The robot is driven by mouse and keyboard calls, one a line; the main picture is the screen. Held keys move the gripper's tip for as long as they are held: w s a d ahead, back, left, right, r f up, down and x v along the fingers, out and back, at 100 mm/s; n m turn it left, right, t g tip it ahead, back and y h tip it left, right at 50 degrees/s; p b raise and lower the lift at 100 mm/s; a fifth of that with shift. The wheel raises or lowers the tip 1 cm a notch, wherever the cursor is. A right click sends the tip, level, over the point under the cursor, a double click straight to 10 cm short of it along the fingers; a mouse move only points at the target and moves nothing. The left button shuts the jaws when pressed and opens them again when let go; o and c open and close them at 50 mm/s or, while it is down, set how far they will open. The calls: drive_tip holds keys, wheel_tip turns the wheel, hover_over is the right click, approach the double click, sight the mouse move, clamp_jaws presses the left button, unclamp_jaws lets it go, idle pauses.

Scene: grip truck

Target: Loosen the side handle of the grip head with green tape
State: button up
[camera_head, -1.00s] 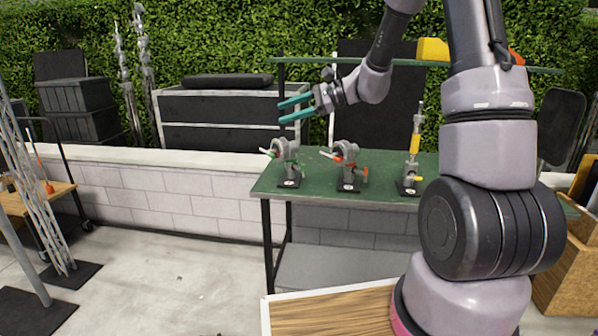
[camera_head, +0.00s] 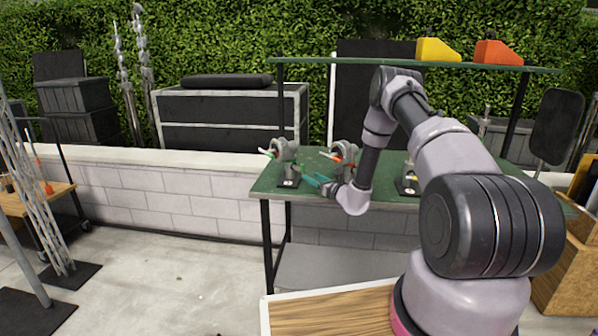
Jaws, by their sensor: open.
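The grip head with green tape (camera_head: 287,151) stands upright at the left end of the green table (camera_head: 262,186). Its handle with a green end points left, and its dark base sits on the tabletop. A similar grip head with orange-red marks (camera_head: 346,152) stands to its right, its lower part partly hidden by my arm. Whether the fingertips touch anything is too small to tell.
A third grip stand with yellow parts (camera_head: 407,178) is mostly hidden behind my arm. A shelf above holds a yellow block (camera_head: 437,50) and an orange block (camera_head: 498,52). A low brick wall (camera_head: 170,192) runs behind the table.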

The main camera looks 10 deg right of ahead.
sight(303, 172)
drive_tip(key=x, duration=0.9)
drive_tip(key=shift+w+a, duration=0.15)
drive_tip(key=shift+w, duration=0.1)
clamp_jaws()
